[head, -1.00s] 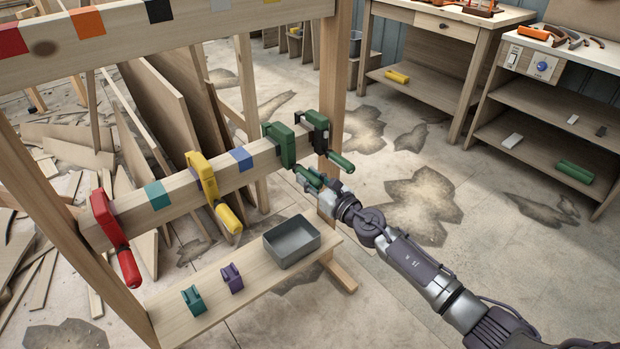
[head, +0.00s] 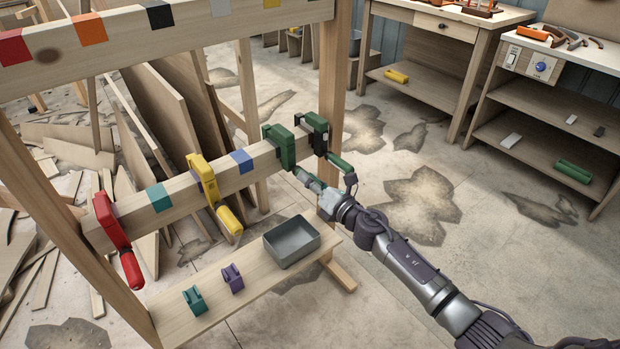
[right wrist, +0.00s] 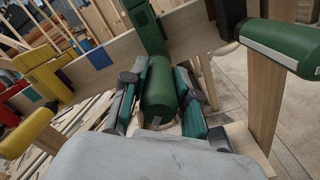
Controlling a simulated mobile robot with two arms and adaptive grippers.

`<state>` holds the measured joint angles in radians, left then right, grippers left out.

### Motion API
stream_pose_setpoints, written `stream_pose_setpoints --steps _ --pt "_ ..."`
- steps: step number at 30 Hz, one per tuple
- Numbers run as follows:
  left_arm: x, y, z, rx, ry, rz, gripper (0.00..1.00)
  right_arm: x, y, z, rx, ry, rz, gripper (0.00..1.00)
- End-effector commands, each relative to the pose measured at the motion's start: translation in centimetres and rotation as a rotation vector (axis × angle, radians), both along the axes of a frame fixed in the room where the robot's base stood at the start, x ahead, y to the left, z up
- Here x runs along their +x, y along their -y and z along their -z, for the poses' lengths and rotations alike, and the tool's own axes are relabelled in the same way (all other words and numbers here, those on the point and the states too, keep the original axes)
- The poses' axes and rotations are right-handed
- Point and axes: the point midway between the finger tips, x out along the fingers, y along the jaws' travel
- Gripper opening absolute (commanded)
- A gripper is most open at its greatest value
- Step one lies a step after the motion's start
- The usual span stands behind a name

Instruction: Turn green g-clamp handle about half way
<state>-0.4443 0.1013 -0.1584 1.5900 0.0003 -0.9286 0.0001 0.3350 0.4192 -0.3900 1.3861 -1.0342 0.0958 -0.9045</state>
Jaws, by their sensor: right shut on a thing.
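The green g-clamp (head: 281,146) is fixed on the lower wooden beam, left of a dark clamp (head: 314,134) that also has a green handle (head: 340,162). My right gripper (head: 312,184) reaches it from the lower right. In the right wrist view, its two fingers (right wrist: 160,88) lie on either side of the green clamp's thick handle (right wrist: 160,95) and are shut on it. The handle's far end runs up to the clamp body (right wrist: 147,28). My left gripper is in neither view.
A yellow clamp (head: 208,190) and a red clamp (head: 116,235) sit farther left on the beam (head: 178,193). A grey bin (head: 292,243) stands on the shelf (head: 262,283) below my gripper. The dark clamp's handle is close on the right. The floor at right is open.

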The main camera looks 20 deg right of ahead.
Motion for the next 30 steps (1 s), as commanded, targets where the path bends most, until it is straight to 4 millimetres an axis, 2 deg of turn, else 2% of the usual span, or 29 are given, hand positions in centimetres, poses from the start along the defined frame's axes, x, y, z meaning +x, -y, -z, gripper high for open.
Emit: stream_pose_setpoints --steps 18,30 --pt "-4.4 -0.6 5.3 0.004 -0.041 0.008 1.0 0.0 0.1 0.0 0.535 -0.206 0.001 0.0" --pt "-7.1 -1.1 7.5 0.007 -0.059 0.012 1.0 0.0 0.1 0.2 0.756 -0.291 0.001 0.0"
